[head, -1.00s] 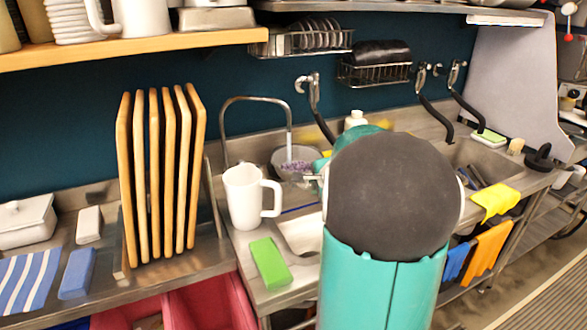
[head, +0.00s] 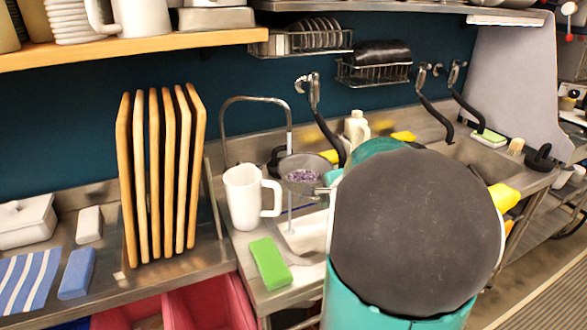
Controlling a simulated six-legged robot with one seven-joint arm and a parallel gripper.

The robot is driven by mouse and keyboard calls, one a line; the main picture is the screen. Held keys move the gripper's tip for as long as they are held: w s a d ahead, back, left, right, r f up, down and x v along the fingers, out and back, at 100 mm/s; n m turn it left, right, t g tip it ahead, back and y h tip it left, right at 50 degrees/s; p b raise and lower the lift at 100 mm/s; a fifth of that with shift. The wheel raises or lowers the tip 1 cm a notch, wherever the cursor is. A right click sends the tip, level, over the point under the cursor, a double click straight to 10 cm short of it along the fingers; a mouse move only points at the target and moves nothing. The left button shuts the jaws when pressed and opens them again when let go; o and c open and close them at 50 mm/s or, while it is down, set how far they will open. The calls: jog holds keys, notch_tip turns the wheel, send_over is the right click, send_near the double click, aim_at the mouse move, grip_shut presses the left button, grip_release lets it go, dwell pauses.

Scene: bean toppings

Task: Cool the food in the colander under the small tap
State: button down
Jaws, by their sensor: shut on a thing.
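The colander (head: 322,161) is a grey round bowl with purple beans (head: 302,176) in it. It is held above the sink, right of the white mug. The small tap (head: 254,99) is a thin metal arch; its spout comes down at the colander's left side. A thin pale vertical streak (head: 290,212) shows below the colander; I cannot tell for certain whether it is water. My gripper (head: 325,190) is shut at the colander's near right side, mostly hidden behind my large dark arm joint.
A white mug (head: 243,198) stands close left of the colander. A green sponge (head: 269,263) lies on the counter in front of it. Wooden boards (head: 154,175) stand upright at left.

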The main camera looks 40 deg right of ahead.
jog(key=shift+r, duration=0.15)
jog(key=v, duration=0.6)
jog(key=shift+w+d+r, duration=0.2)
jog(key=shift+r, duration=0.15)
jog(key=shift+f, duration=0.1)
dwell(0.6)
